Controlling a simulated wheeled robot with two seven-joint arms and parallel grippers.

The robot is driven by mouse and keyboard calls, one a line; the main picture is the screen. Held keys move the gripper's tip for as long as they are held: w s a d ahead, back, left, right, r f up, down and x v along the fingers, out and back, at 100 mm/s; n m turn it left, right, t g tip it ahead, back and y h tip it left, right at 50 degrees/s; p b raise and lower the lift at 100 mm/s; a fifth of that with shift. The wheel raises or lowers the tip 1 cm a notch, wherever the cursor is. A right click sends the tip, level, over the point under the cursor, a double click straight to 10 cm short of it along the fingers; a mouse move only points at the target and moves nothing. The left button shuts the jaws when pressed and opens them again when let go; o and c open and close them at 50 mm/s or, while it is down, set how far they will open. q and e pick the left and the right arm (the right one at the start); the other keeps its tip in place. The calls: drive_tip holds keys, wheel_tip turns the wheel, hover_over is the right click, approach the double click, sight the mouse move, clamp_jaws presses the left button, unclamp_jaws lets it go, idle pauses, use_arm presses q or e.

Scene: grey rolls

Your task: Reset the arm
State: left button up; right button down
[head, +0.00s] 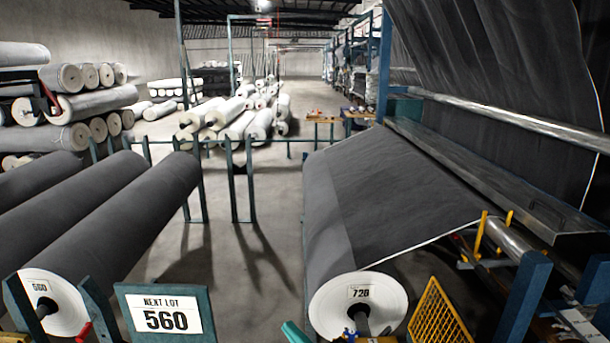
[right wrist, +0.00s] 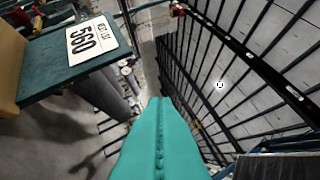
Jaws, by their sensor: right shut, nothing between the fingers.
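My right gripper (head: 294,332) shows as a small teal tip at the bottom middle of the head view, left of the roll end marked 720. In the right wrist view its teal fingers (right wrist: 160,101) are pressed together, with nothing held between them. The rest of my right arm is out of the head view. My left gripper is in neither view.
A sign reading "NEXT LOT 560" (head: 166,318) stands front left; it also shows in the wrist view (right wrist: 88,38). Dark roll 560 (head: 130,220) lies left, roll 720 (head: 325,220) right of centre. A yellow mesh guard (head: 438,315) stands front right. Floor between the rolls is clear.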

drive_tip(key=s+d+f+m+g+h, duration=0.1)
drive_tip(key=s+d+f+m+h, duration=0.2)
drive_tip(key=d+f+m+h, duration=0.45)
drive_tip(key=s+d+f+m+g+h, duration=0.25)
drive_tip(key=d+f+m+h, duration=0.25)
drive_tip(key=d+m+h, duration=0.35)
drive_tip(key=s+d+f+m+g+y, duration=0.1)
drive_tip(key=s+d+f+g, duration=0.15)
drive_tip(key=s, duration=0.45)
drive_tip(key=s+d+f+m+g, duration=0.1)
drive_tip(key=s+d+f+g, duration=0.15)
drive_tip(key=s, duration=0.35)
drive_tip(key=s+d+f+m+g+y, duration=0.1)
drive_tip(key=s+f+m+g, duration=0.1)
drive_tip(key=s+g, duration=0.35)
wheel_tip(320, 180, down, 30)
drive_tip(key=s+b, duration=0.2)
drive_tip(key=b, duration=0.3)
drive_tip(key=s+d+f+b, duration=0.1)
drive_tip(key=s+f+b, duration=0.1)
drive_tip(key=s+f, duration=0.6)
drive_tip(key=s+d+f+b, duration=0.2)
drive_tip(key=s+f, duration=0.7)
drive_tip(key=f, duration=0.5)
drive_tip(key=shift+s+f+n+g+b, duration=0.25)
drive_tip(key=shift+n+g+b, duration=0.15)
drive_tip(key=shift+b, duration=0.1)
